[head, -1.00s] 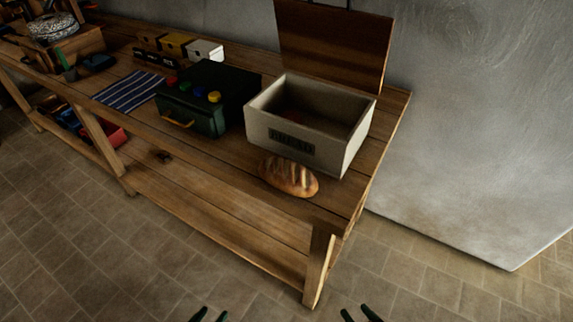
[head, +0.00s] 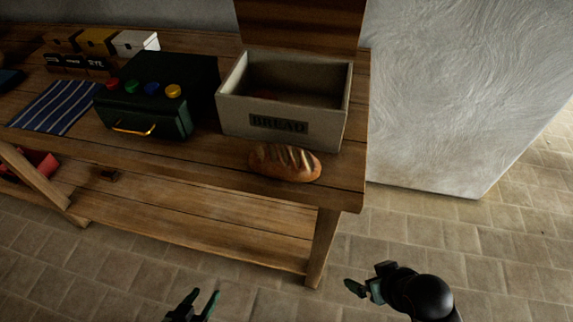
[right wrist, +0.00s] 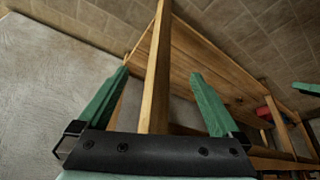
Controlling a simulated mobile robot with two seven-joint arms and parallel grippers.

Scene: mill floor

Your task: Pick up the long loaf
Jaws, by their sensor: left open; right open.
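The long loaf (head: 285,163) is brown with pale slashes across its top. It lies on the wooden table near the front edge, in front of the bread box (head: 335,125). My left gripper (head: 205,300) is open and empty at the bottom of the head view, low in front of the table. My right gripper (head: 356,287) is at the lower right of the head view, below and to the right of the loaf, apart from it. In the right wrist view its green fingers (right wrist: 160,95) are spread with nothing between them. The loaf does not show in that view.
The wooden table (head: 225,168) has a lower shelf and a front leg (head: 324,245). The bread box stands open, its lid raised behind. A dark green box with coloured knobs (head: 155,98) and a striped cloth (head: 55,106) are to the left. The floor in front is clear.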

